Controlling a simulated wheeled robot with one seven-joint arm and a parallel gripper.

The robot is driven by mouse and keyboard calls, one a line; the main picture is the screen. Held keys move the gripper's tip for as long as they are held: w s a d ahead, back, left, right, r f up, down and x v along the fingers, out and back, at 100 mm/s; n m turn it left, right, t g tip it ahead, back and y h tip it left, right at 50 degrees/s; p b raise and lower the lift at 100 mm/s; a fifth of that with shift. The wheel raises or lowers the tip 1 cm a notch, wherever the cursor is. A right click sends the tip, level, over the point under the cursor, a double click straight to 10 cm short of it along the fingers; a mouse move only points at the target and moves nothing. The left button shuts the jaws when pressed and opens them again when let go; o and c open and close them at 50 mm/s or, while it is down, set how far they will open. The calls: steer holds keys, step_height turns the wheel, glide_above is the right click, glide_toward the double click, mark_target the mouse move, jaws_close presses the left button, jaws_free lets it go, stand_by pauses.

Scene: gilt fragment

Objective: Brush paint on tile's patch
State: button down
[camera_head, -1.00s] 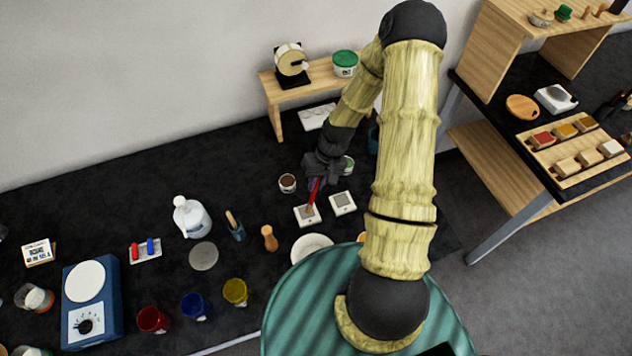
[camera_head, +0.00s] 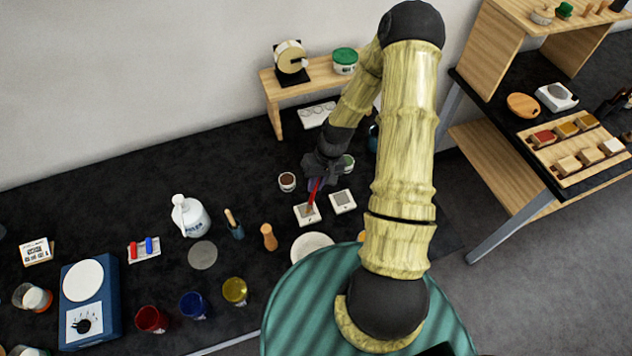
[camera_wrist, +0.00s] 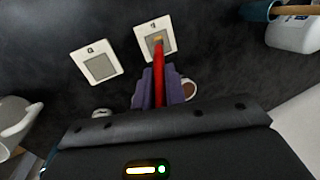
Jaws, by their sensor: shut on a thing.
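My gripper (camera_head: 319,174) is shut on a red-handled brush (camera_head: 314,192). In the wrist view the purple fingers (camera_wrist: 160,88) close around the red brush handle (camera_wrist: 158,62). The brush tip lies over the grey patch of one white square tile (camera_head: 301,219), which also shows in the wrist view (camera_wrist: 143,32). Whether the tip touches the patch is hard to tell. A second white tile with a grey patch (camera_head: 342,208) lies to its right, and it shows at left in the wrist view (camera_wrist: 82,59). A small cup of brown content (camera_head: 287,182) stands behind the first tile.
Red (camera_head: 151,320), blue (camera_head: 193,305) and yellow (camera_head: 235,291) jars stand at the front of the dark table. A white bottle (camera_head: 190,217), a blue cup with a wooden tool (camera_head: 235,226) and a white disc (camera_head: 312,246) are nearby. A wooden shelf (camera_head: 323,72) stands behind.

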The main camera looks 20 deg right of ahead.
steer(key=shift+f, duration=0.35)
steer(key=w, duration=0.2)
steer(key=shift+w+r, duration=0.1)
steer(key=shift+w, duration=0.3)
steer(key=shift+s, duration=1.5)
steer(key=shift+w, duration=0.1)
